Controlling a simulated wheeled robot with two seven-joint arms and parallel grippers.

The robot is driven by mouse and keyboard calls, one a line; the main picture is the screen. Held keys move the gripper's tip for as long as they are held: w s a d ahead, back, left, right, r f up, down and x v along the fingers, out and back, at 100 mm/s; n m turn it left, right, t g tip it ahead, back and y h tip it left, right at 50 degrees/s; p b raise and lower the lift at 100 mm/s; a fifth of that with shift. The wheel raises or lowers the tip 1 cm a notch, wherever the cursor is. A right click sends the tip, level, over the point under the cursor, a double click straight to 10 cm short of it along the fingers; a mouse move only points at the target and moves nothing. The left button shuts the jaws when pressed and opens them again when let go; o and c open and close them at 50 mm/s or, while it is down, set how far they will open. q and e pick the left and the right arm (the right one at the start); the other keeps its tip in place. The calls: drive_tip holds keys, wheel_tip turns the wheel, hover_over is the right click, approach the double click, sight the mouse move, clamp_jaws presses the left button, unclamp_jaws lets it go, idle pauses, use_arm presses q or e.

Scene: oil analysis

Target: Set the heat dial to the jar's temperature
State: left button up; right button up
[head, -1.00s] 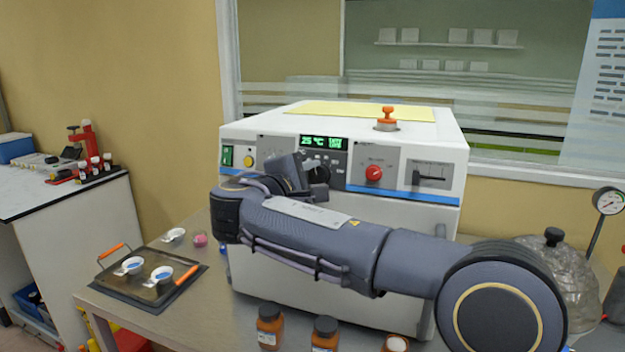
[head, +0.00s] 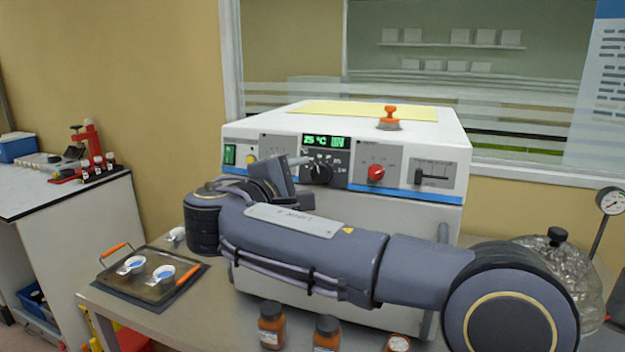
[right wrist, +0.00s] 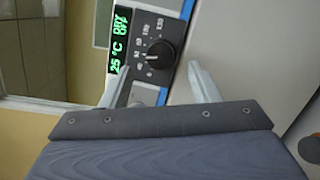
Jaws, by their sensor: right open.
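The black heat dial (head: 317,172) is on the front panel of the white machine, below a green display (head: 323,141) reading 25 °C. My right gripper (right wrist: 160,72) is open and empty in front of the panel. In the right wrist view the dial (right wrist: 160,54) lies between and just beyond its two fingers, apparently untouched. Brown jars with orange contents, one on the left (head: 271,325), one in the middle (head: 326,333) and one on the right (head: 397,343), stand at the table's front. Their labels are too small to read. My left gripper is out of view.
A red knob (head: 376,173) and a slider (head: 432,177) are right of the dial. A green switch (head: 229,154) is at the panel's left. A dark tray (head: 140,292) with small white cups lies left. A glass dome (head: 556,275) and a gauge (head: 611,201) stand right.

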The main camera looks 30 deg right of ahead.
drive_tip(key=shift+v, duration=1.7)
